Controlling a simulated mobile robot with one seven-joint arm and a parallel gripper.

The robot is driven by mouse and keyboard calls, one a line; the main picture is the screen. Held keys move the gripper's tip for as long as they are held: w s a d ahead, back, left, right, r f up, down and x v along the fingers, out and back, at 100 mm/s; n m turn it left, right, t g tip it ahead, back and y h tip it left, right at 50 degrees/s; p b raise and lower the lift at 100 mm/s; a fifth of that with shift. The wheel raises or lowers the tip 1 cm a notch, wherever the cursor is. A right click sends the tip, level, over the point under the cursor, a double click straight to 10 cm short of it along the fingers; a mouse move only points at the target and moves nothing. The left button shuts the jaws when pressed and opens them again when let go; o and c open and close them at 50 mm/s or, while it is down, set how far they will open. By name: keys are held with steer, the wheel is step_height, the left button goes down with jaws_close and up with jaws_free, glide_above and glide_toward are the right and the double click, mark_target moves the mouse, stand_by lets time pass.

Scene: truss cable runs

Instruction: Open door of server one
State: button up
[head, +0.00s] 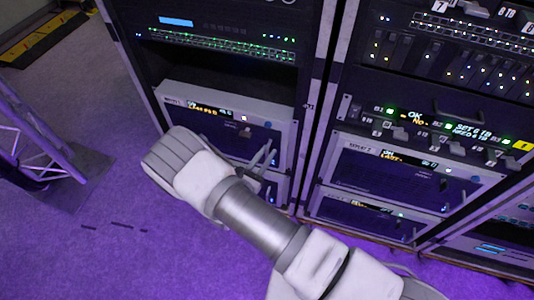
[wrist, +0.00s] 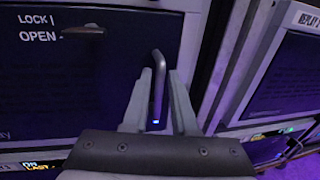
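Server one (head: 172,101), a pale-framed unit with a dark door, sits low in the left rack. Its door (head: 215,133) looks closed. A latch knob (wrist: 82,32) beside the LOCK and OPEN marks lies horizontal, in line with the dash after OPEN; it shows small in the head view (head: 245,131). My gripper (head: 268,152) is at the door's right side. In the wrist view its two fingers (wrist: 158,100) stand either side of a grey upright loop handle (wrist: 158,68). I cannot tell whether they press on it. My arm hides the door's lower left.
A similar server (head: 365,147) sits in the rack to the right, with another unit (head: 365,220) below it. A rack post (head: 312,110) stands close right of my gripper. A truss (head: 40,150) stands at left.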

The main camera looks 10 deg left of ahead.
steer(key=shift+w, duration=0.3)
jaws_close()
steer(key=shift+d, duration=0.1)
stand_by(1.2)
